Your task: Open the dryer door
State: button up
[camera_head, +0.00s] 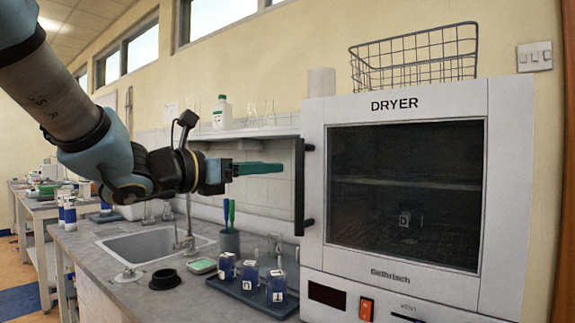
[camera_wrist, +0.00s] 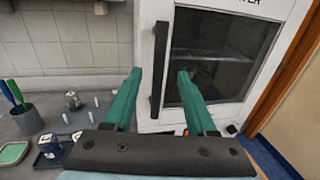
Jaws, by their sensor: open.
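The white dryer (camera_head: 311,225) stands on the counter at the right of the head view. Its door with a dark window (camera_head: 405,190) looks shut. A black vertical handle (camera_head: 299,187) runs along the door's left edge. My gripper (camera_head: 283,169) points right toward the handle, at about its upper half. In the wrist view the green fingers (camera_wrist: 160,75) are apart, one on each side of the handle (camera_wrist: 158,70) as pictured. The handle appears beyond the fingertips; I cannot tell the exact gap. Nothing is held.
Blue-labelled bottles on a dark tray (camera_head: 240,293) stand below my gripper, left of the dryer. A cup with green and blue tools (camera_head: 229,243) and a sink (camera_head: 150,245) lie further left. A wire basket (camera_head: 415,60) sits on the dryer.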

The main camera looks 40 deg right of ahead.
aim_at(296, 166)
jog(key=d+p, duration=0.1)
jog(key=d, duration=0.2)
jog(key=d+p, duration=0.1)
jog(key=d, duration=0.3)
jog(key=d+p, duration=0.2)
jog(key=d, duration=0.1)
jog(key=shift+w+d, duration=0.2)
jog(key=shift+w, duration=0.1)
grip_shut()
dwell(1.0)
